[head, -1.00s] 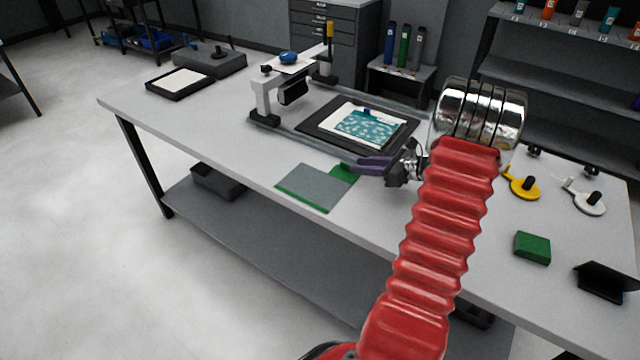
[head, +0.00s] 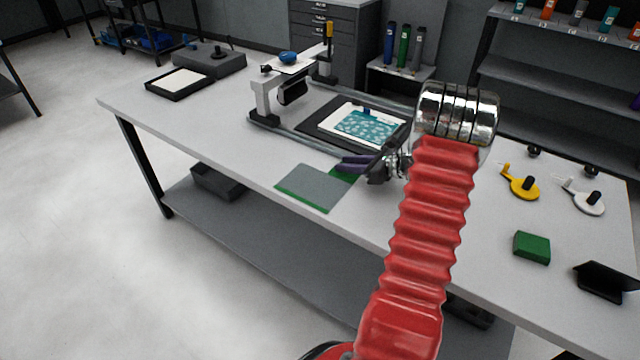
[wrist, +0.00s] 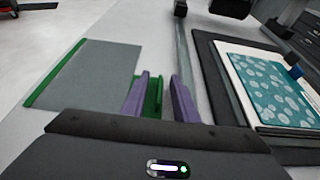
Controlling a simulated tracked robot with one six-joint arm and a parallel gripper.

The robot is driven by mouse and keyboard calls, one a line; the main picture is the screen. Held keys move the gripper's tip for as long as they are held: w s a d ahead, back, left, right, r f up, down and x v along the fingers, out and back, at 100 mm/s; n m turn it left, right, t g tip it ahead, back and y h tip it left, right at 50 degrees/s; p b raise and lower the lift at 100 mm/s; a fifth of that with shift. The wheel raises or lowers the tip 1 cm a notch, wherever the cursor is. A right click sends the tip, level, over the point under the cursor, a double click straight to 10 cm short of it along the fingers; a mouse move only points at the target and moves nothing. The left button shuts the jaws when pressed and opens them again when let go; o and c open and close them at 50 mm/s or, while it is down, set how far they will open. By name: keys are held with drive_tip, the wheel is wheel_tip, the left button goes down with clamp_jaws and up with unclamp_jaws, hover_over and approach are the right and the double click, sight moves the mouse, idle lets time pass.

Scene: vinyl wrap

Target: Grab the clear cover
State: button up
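The clear cover looks like a flat grey see-through sheet (head: 312,187) with a green edge strip, lying near the table's front edge. It also shows at the left in the wrist view (wrist: 92,75). A green tab (wrist: 153,98) at its right side shows between my purple fingers. My gripper (head: 343,163) is at the sheet's right corner, low over the table. In the wrist view my gripper (wrist: 158,82) is open, its fingers on either side of the green tab. I cannot tell whether either finger touches the tab.
A black board (head: 313,124) with a teal patterned print (head: 365,126) lies behind my gripper, beside a rail (head: 300,139). A green block (head: 532,247), a yellow holder (head: 524,188) and a white holder (head: 589,201) stand at the right. The table left of the sheet is clear.

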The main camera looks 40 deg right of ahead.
drive_tip(key=shift+c, duration=0.7)
clamp_jaws()
